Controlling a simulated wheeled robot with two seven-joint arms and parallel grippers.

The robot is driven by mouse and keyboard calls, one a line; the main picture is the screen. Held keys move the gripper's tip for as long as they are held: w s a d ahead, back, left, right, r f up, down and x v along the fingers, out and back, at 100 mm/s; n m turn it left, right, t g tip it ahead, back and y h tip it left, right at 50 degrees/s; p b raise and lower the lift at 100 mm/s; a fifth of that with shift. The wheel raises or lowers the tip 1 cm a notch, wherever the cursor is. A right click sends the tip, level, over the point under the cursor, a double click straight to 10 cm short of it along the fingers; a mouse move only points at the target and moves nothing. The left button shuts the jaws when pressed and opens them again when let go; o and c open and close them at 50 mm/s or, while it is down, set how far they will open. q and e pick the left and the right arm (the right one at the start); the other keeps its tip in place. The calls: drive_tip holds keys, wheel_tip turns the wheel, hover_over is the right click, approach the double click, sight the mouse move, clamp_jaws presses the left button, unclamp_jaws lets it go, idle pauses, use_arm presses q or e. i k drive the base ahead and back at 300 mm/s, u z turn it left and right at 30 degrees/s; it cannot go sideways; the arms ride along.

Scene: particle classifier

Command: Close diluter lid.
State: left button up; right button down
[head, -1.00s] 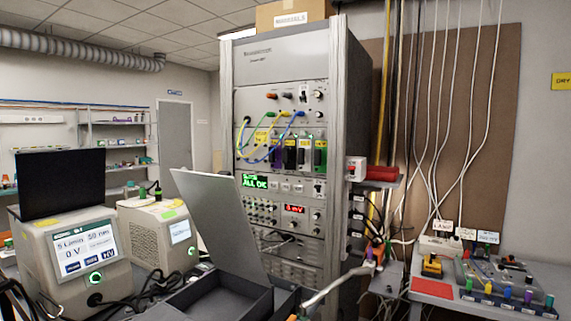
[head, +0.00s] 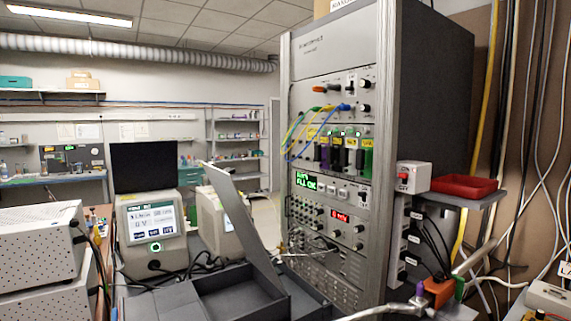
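A dark grey open box (head: 290,305) stands at the bottom centre of the head view. Its flat grey lid (head: 240,215) is raised and leans back to the left, seen nearly edge-on. I take this to be the diluter lid, though no label shows on it. The inside of the box looks empty where I can see it. Neither of my grippers is in view.
A tall instrument rack (head: 345,170) stands just right of the box. A beige unit with a screen (head: 155,235) and a second beige unit (head: 207,215) stand left. White perforated cases (head: 40,245) are at far left. A red tray (head: 464,186) sits on a right shelf. Cables cross the bench.

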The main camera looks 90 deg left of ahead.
sight(222, 183)
drive_tip(key=u, duration=3.55)
drive_tip(key=i, duration=0.3)
